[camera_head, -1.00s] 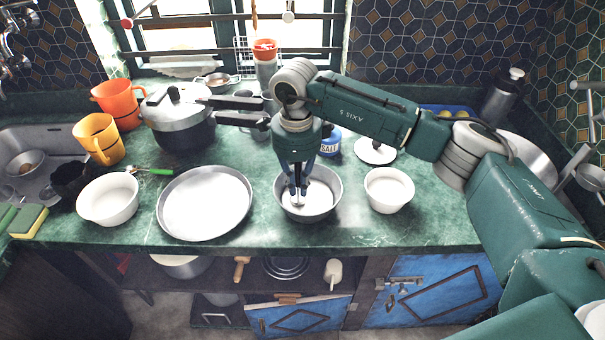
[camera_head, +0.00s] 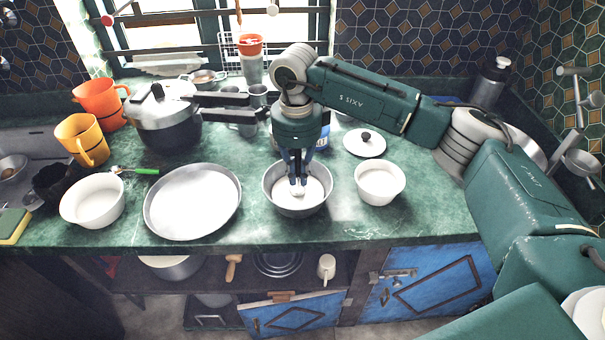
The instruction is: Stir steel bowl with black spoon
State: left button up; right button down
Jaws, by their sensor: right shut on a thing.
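The steel bowl (camera_head: 284,206) stands on the green counter near its front edge, with pale contents or a bright inner bottom. My right gripper (camera_head: 297,180) points straight down into the bowl and is shut on a thin thing, which I take to be the black spoon. The spoon is mostly hidden by the fingers, and its black colour cannot be made out. A small pale tip shows below the fingers, inside the bowl. Whether it touches the bottom cannot be told. My left gripper is not in view.
A wide steel pan (camera_head: 192,226) stands close left of the bowl. A white bowl (camera_head: 380,190) stands close right, with a lid (camera_head: 365,145) behind it. A pressure cooker (camera_head: 168,125) stands back left, and a green-handled spoon (camera_head: 145,171) lies near another white bowl (camera_head: 92,209).

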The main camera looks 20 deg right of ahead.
jog(key=shift+r+p, duration=1.75)
jog(key=shift+r, duration=1.65)
jog(key=shift+f, duration=0.1)
